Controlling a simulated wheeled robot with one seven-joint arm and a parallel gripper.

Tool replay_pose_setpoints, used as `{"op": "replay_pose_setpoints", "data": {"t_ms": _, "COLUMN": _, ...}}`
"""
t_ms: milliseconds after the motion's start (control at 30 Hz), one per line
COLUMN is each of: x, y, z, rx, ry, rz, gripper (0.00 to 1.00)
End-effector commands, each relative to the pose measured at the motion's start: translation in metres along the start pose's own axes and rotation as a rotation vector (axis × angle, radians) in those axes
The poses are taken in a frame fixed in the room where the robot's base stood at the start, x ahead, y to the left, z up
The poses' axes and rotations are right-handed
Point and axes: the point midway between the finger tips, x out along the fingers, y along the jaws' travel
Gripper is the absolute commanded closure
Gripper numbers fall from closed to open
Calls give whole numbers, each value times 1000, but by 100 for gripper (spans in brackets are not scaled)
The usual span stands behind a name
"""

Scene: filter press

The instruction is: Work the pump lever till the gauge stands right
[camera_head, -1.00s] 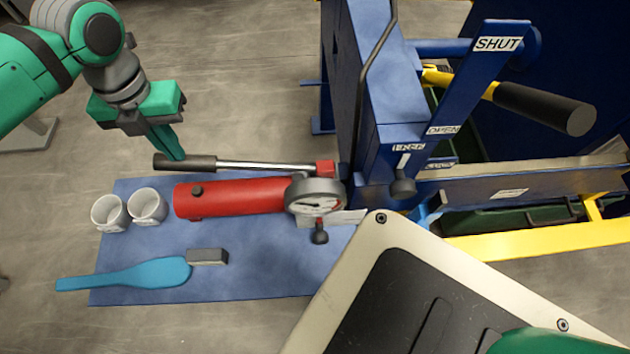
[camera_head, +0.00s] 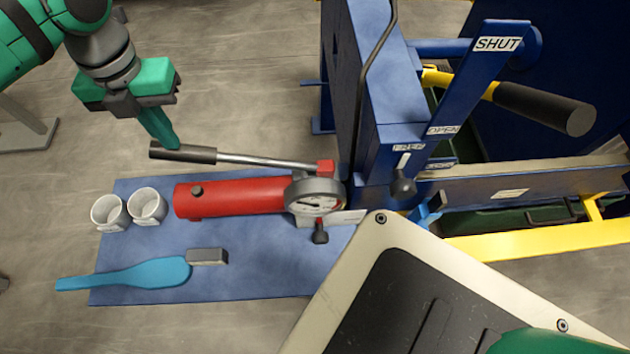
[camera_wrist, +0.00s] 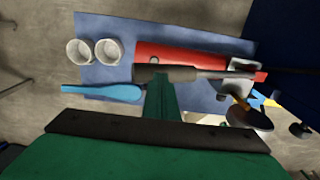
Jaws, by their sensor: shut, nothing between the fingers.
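The pump is a red cylinder (camera_head: 240,196) lying on a blue sheet. Its lever has a silver rod (camera_head: 260,161) and a dark grip (camera_head: 183,153), and slopes slightly up toward the grip end. The round gauge (camera_head: 315,197) sits at the pump's right end; its needle is too small to read. My gripper (camera_head: 170,142) is shut and empty, its fingertips at the top of the dark grip, apparently touching it. In the wrist view the fingers (camera_wrist: 162,95) reach to the grip (camera_wrist: 178,73), with the red pump (camera_wrist: 185,57) beyond.
Two white cups (camera_head: 148,206) and a blue paddle-like tool (camera_head: 135,274) with a grey block (camera_head: 207,256) lie on the blue sheet (camera_head: 270,275). The blue press frame (camera_head: 392,90) with its SHUT/OPEN plate (camera_head: 497,45) and a large black handle (camera_head: 545,107) stands right.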

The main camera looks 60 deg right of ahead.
Motion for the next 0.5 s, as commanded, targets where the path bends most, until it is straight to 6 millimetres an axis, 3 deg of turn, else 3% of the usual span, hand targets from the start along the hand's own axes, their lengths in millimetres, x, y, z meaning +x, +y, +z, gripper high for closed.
{"op": "replay_pose_setpoints", "data": {"t_ms": 333, "x": -4, "y": 0, "z": 0, "rx": -1, "ry": 0, "rz": 0, "gripper": 100}}
{"op": "replay_pose_setpoints", "data": {"t_ms": 500, "x": 11, "y": 2, "z": -1, "rx": -1, "ry": 2, "rz": -2, "gripper": 100}}
